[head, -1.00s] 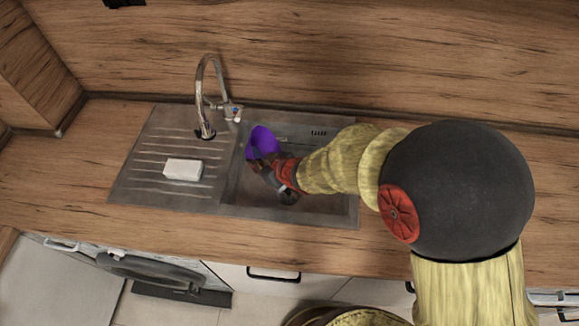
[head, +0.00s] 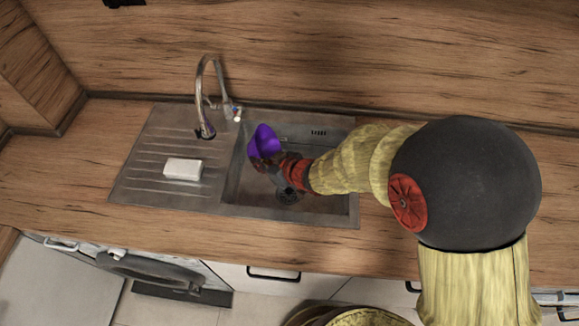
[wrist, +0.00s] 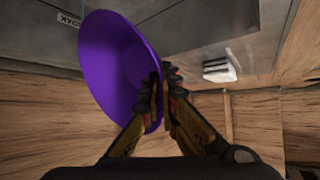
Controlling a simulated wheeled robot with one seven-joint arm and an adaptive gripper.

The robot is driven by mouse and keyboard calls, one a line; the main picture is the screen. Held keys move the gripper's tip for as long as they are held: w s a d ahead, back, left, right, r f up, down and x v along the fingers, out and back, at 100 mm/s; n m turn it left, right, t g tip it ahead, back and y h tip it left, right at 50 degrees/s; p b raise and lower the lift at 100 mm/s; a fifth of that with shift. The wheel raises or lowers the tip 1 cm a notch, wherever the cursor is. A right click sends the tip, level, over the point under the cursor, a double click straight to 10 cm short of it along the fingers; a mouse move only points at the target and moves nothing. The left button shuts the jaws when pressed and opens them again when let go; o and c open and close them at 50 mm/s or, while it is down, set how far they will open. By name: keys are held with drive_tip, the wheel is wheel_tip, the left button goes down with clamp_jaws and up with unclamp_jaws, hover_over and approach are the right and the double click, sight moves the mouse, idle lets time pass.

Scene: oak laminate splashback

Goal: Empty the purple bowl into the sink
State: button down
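My gripper (head: 268,162) is shut on the rim of the purple bowl (head: 265,141), above the left part of the sink basin (head: 325,203). The bowl is steeply tilted. In the wrist view the bowl (wrist: 118,70) stands nearly on edge, its rim pinched between the two fingertips (wrist: 162,88). The part of its smooth purple surface that shows there has nothing on it. The drain (head: 288,196) is in the basin floor below my gripper. My wrist hides part of the basin.
A chrome tap (head: 205,95) rises behind the sink, close to the left of the bowl. A white block (head: 183,169) lies on the ridged drainboard (head: 150,180) and also shows in the wrist view (wrist: 220,70). The wooden counter (head: 80,190) is clear on the left.

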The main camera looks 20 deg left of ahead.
drive_tip(key=a+f+h+b, duration=0.1)
drive_tip(key=a+f+n+h+b, duration=0.1)
drive_tip(key=h, duration=0.1)
drive_tip(key=shift+s+a+f+t+b, duration=0.1)
drive_tip(key=shift+s+f+t+b, duration=0.2)
drive_tip(key=shift+s+f+b, duration=0.1)
drive_tip(key=s+a+r+n+t+h+b, duration=0.1)
drive_tip(key=s+a+n+t+h+b, duration=0.1)
drive_tip(key=a+h, duration=0.5)
drive_tip(key=shift+s+a+n+t+b, duration=0.45)
drive_tip(key=shift+s+b, duration=0.25)
drive_tip(key=shift+b, duration=0.6)
